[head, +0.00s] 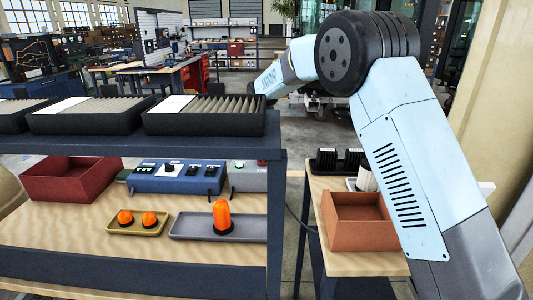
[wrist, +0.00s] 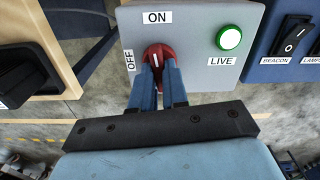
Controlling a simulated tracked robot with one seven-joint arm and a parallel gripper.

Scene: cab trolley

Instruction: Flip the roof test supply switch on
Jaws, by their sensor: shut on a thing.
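In the wrist view a grey box carries a red rotary switch (wrist: 153,52). An ON label (wrist: 157,17) lies above it and a sideways OFF label (wrist: 130,60) lies to its left. The white mark on the knob looks upright, toward ON. My gripper (wrist: 157,67) is shut on the red knob, with its two blue fingers at the knob's sides, hiding its lower part. A round green lamp (wrist: 229,38) above a LIVE label looks lit. In the head view my gripper is hidden, and I cannot make out the red switch.
A blue panel (wrist: 292,40) with BEACON and LAMPS switches stands right of the grey box. In the head view, a dark shelf (head: 130,145) holds black trays above a wooden level with orange beacons (head: 222,213). A brown box (head: 358,222) sits below my arm.

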